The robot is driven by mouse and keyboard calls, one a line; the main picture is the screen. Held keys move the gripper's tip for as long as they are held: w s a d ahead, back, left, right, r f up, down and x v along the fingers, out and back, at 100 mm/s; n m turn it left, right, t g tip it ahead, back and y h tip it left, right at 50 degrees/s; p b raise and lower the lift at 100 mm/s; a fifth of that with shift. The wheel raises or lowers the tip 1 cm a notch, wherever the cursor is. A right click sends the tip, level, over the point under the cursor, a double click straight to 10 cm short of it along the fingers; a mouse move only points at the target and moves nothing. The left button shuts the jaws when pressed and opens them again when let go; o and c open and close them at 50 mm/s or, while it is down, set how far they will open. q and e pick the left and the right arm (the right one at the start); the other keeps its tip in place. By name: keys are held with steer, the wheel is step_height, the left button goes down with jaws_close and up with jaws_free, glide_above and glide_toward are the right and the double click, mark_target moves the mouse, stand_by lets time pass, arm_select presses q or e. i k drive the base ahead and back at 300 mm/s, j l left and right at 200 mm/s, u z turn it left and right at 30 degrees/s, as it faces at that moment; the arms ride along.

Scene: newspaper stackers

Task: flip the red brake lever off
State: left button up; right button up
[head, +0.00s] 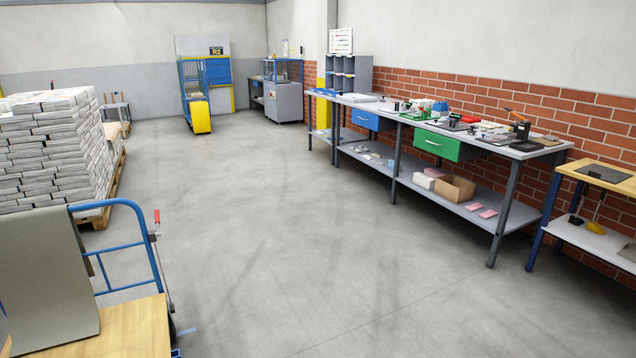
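A red-tipped lever (157,216) stands nearly upright at the right side of a blue-framed cart (137,207) at the lower left of the head view. Its red grip is at the top, and a thin grey rod (161,262) runs down from it toward the cart's wheel. The cart has a wooden deck (135,330), and a grey-green sheet (45,280) drapes over its frame. The lower end of the lever is partly hidden by dark parts near the wheel. Neither of my grippers shows in this view.
A pallet of stacked newspapers (55,140) stands behind the cart. A long workbench (470,148) lines the brick wall at right, with a wooden-topped table (605,177) beside it. A blue and yellow trolley (196,100) stands at the back. The middle floor is clear.

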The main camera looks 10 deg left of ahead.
mark_target(157, 221)
steer(key=i+l+u, duration=0.1)
steer(key=i+u, duration=0.4)
steer(key=i+l+u, duration=0.2)
steer(key=u, duration=0.3)
steer(key=i+l+u, duration=0.75)
steer(key=i+l+z, duration=0.1)
steer(key=i+l, duration=0.2)
steer(key=i, duration=0.25)
steer(key=i+l+z, duration=0.1)
steer(key=i+l, duration=0.15)
steer(key=i, duration=0.3)
steer(key=i+l, duration=0.2)
steer(key=i, duration=0.35)
steer(key=i+l+z, duration=0.15)
steer(key=i, duration=0.45)
steer(key=l, duration=0.1)
